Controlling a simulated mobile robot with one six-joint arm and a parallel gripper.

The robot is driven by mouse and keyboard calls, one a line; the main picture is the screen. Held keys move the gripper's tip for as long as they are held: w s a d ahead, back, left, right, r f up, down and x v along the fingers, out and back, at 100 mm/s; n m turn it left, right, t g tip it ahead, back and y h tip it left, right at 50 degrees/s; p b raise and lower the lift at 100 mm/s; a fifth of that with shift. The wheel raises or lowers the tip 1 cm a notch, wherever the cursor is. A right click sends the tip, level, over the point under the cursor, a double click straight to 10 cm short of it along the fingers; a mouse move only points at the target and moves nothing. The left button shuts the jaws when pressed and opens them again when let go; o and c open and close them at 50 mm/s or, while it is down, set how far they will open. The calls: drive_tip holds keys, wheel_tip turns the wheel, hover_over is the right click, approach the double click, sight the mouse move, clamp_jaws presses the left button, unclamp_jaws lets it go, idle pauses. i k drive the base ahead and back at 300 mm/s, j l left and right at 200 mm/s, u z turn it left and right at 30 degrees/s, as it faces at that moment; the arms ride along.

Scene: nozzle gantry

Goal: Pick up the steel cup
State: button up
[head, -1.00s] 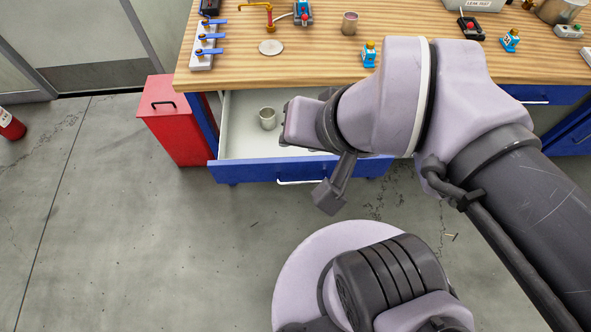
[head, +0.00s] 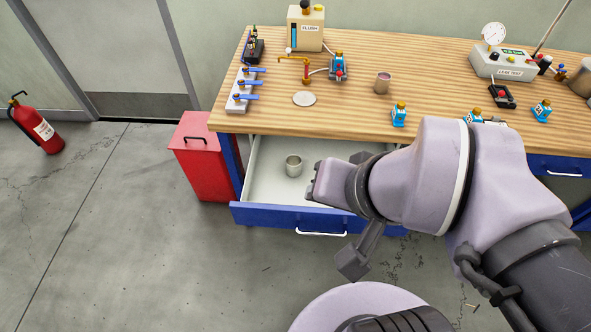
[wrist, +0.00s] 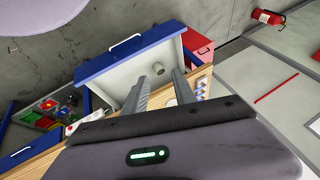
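A grey metal cup (head: 293,166) stands upright in the open drawer (head: 266,165), towards its left side. In the wrist view the same cup (wrist: 158,69) shows beyond the fingertips, between the two fingers. In the head view my wrist is above the drawer, right of the cup; the fingers are not clearly seen there.
The wooden bench (head: 330,118) holds a valve block (head: 245,88), a round disc (head: 304,99), a brass tap and small blue-labelled fittings (head: 399,114). A red cabinet (head: 202,160) stands left of the drawer. A fire extinguisher (head: 38,126) is at far left. The floor in front is clear.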

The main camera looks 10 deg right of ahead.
sight(293, 161)
drive_tip(key=i+j+z, duration=0.3)
drive_tip(key=j+z, duration=0.25)
drive_tip(key=j, duration=0.2)
drive_tip(key=i+j+z, duration=0.15)
drive_tip(key=j+z, duration=0.15)
drive_tip(key=j, duration=0.15)
drive_tip(key=j+z, duration=0.25)
drive_tip(key=j, duration=0.15)
drive_tip(key=i+j, duration=0.05)
